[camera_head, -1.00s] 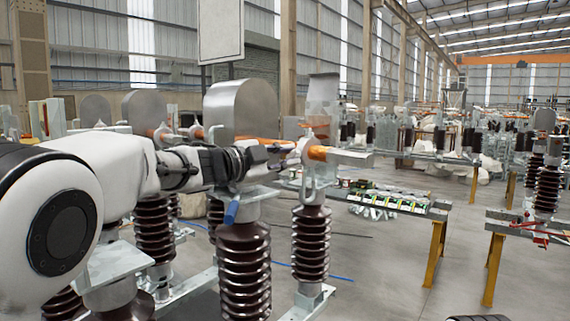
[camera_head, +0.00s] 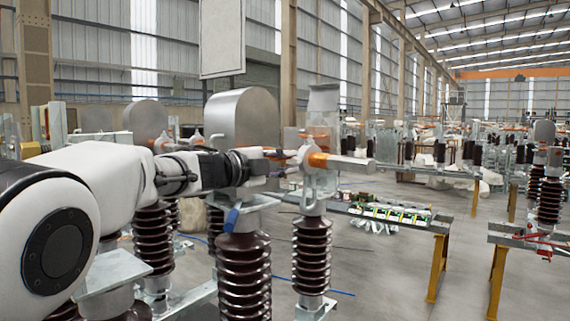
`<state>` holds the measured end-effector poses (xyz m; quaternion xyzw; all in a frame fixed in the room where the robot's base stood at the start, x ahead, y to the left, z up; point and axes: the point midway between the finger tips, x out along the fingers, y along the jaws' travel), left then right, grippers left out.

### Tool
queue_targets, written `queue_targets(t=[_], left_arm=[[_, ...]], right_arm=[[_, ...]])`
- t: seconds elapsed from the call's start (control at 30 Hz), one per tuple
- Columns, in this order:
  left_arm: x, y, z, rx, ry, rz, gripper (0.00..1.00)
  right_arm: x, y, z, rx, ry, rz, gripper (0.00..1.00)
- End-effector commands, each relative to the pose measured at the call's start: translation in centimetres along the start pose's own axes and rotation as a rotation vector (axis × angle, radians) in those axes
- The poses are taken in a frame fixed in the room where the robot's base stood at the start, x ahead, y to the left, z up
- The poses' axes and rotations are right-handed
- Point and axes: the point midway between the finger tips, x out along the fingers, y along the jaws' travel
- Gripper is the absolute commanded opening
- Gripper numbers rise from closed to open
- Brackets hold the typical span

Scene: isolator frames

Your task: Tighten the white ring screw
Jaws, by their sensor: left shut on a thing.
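My left gripper (camera_head: 280,160) reaches in from the left at the height of the insulator tops. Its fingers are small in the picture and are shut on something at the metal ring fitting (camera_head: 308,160). I take this to be the ring screw, but its outline is not clear. The fitting sits on top of a brown ribbed insulator (camera_head: 312,250), with an orange-copper piece (camera_head: 318,159) and a grey bar (camera_head: 350,165) to its right. My right gripper is not in view.
A nearer brown insulator (camera_head: 243,275) stands below my left wrist, with a rounded grey metal housing (camera_head: 242,118) behind.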

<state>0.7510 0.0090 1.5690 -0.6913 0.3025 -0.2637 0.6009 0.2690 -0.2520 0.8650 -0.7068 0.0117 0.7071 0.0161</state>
Motion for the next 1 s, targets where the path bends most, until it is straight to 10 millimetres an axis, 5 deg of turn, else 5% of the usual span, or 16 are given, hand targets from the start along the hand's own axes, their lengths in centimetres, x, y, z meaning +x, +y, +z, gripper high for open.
queue_targets(t=[0.1, 0.13, 0.2, 0.53, 1.0], left_arm=[[0.0, 0.1, 0.0, 0.0, 0.001, 0.002, 0.0], [0.1, 0.1, 0.0, 0.0, 0.001, 0.002, 0.27], [0.0, 0.1, 0.0, -0.001, 0.001, 0.002, 0.45], [-0.4, 0.0, 0.0, -0.002, -0.001, 0.001, 0.45], [-7.3, 0.1, -0.1, 0.0, 0.0, 0.003, 0.45]], right_arm=[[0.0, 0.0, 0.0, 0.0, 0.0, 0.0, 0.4], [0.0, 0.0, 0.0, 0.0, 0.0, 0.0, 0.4], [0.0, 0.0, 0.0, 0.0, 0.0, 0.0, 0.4], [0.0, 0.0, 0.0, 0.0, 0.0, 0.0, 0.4], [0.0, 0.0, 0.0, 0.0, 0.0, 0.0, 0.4]])
